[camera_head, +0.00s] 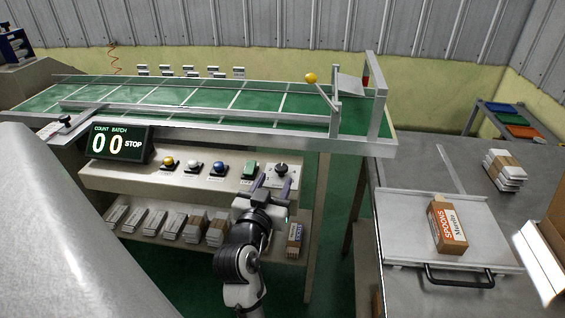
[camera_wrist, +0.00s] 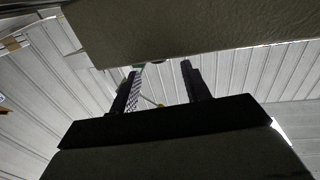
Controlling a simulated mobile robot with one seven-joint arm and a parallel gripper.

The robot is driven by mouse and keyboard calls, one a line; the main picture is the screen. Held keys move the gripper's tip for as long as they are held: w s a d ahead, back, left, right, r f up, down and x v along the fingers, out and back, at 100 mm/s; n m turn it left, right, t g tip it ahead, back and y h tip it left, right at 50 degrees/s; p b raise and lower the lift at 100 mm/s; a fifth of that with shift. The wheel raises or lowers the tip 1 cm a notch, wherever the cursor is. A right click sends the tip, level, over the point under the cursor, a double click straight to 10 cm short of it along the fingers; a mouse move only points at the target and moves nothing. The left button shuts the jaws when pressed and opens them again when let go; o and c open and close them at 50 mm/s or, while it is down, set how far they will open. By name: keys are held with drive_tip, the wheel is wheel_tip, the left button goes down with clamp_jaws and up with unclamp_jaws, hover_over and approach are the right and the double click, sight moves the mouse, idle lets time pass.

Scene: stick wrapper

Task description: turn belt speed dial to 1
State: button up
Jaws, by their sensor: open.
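The belt speed dial (camera_head: 281,169) is a dark knob on a light plate at the right end of the control shelf (camera_head: 120,177) under the green belt. My gripper (camera_head: 271,183) is open just in front of and below the dial, and looks empty. Its fingers partly cover the plate, and I cannot tell whether they touch the knob. The dial's setting is too small to read. In the wrist view my gripper (camera_wrist: 158,82) shows two dark fingers spread apart, with the underside of a beige slab (camera_wrist: 190,35) across the top.
Left of the dial are green (camera_head: 249,169), blue (camera_head: 218,168), white (camera_head: 190,166) and yellow (camera_head: 168,161) controls. A display (camera_head: 118,143) reads 00 and STOP. Wrapped stacks (camera_head: 194,227) line the lower shelf. A tray (camera_head: 400,220) with a Spoons box (camera_head: 447,225) stands at right.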

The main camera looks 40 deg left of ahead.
sight(282, 167)
drive_tip(key=p+x, duration=0.1)
drive_tip(key=x, duration=0.5)
drive_tip(key=shift+w+a+p, duration=0.15)
drive_tip(key=shift+w+p, duration=0.15)
drive_tip(key=shift+p, duration=0.05)
drive_tip(key=c, duration=0.9)
drive_tip(key=shift+o, duration=0.2)
drive_tip(key=shift+r+p, duration=0.1)
drive_tip(key=shift+p, duration=0.45)
